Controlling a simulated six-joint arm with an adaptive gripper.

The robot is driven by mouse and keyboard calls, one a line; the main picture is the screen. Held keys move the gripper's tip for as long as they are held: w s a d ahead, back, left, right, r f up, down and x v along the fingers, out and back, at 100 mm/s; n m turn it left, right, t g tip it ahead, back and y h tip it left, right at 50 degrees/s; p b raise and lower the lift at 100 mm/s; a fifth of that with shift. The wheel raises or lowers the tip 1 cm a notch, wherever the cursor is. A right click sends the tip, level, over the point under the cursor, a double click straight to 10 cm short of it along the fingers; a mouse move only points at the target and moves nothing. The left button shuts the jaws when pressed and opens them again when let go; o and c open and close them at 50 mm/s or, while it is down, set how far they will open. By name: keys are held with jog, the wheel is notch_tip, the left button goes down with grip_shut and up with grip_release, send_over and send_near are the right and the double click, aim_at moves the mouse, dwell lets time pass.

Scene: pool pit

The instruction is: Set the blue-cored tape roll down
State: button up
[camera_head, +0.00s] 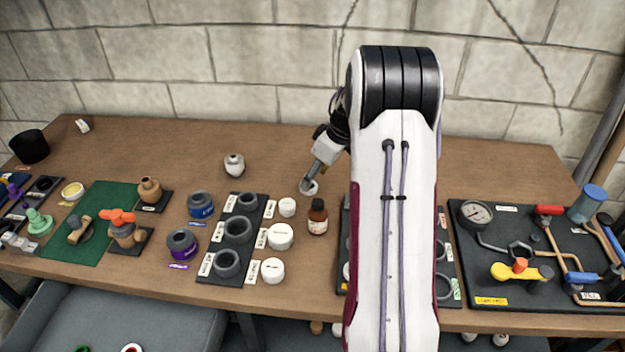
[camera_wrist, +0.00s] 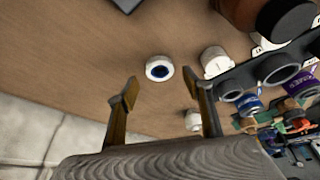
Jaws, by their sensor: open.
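The blue-cored tape roll (camera_wrist: 160,68) is a white ring with a dark blue middle. It lies flat on the brown bench in the wrist view, just beyond my fingertips. In the head view the tape roll (camera_head: 313,189) shows as a small white ring, partly covered by my gripper (camera_head: 308,183). In the wrist view my gripper (camera_wrist: 161,79) is open, with its two fingers apart and nothing held between them. The roll appears clear of both fingers; the exact gap is hard to tell.
An amber bottle (camera_head: 318,219) and white-lidded jars (camera_head: 280,237) stand close in front. A black tray with round sockets (camera_head: 225,264) lies left of them. A white jar (camera_head: 234,165) stands farther left. The bench behind the roll is bare up to the block wall.

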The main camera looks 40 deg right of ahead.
jog(key=v, duration=0.8)
jog(key=shift+r, duration=0.3)
jog(key=shift+s, duration=0.1)
